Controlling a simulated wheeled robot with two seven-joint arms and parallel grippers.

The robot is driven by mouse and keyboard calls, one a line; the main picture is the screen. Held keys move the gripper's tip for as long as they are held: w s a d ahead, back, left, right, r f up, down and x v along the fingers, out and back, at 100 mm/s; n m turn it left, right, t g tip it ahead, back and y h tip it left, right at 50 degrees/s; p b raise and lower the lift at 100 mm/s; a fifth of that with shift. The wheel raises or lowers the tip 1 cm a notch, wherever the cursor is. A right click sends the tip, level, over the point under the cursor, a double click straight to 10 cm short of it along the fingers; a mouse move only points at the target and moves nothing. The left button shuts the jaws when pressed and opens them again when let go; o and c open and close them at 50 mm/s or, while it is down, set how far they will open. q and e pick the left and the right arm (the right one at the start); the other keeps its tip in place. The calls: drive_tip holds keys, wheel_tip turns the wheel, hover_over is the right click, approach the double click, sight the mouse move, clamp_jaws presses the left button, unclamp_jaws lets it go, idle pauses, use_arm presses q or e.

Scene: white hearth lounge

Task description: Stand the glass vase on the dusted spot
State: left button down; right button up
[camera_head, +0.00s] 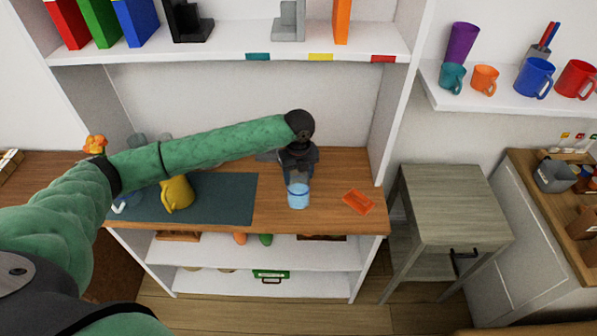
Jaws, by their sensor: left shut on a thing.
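My left arm reaches in from the left over the wooden counter. Its gripper (298,181) points down and is shut on a light blue, see-through glass vase (298,196). The vase looks upright, just in front of the dark gripper, at the right part of the counter (326,215). I cannot tell whether its base touches the wood. No dusted spot stands out from the rest of the surface. My right gripper is not in view.
A dark teal mat (228,199) lies left of the vase, with a yellow jug (177,194) on it. An orange flat piece (358,201) lies to the right. A shelf (230,47) with books hangs above. A grey side table (452,205) stands right.

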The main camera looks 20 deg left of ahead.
use_arm(q)
drive_tip(key=shift+f, duration=0.1)
drive_tip(key=shift+c, duration=2.2)
unclamp_jaws()
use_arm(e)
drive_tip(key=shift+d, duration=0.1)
use_arm(q)
wheel_tip(320, 180, up, 12)
drive_tip(key=b, duration=0.5)
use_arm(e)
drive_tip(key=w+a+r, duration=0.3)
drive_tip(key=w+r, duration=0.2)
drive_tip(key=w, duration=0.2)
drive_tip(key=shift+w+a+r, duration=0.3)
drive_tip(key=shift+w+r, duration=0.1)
use_arm(q)
drive_tip(key=shift+d, duration=0.1)
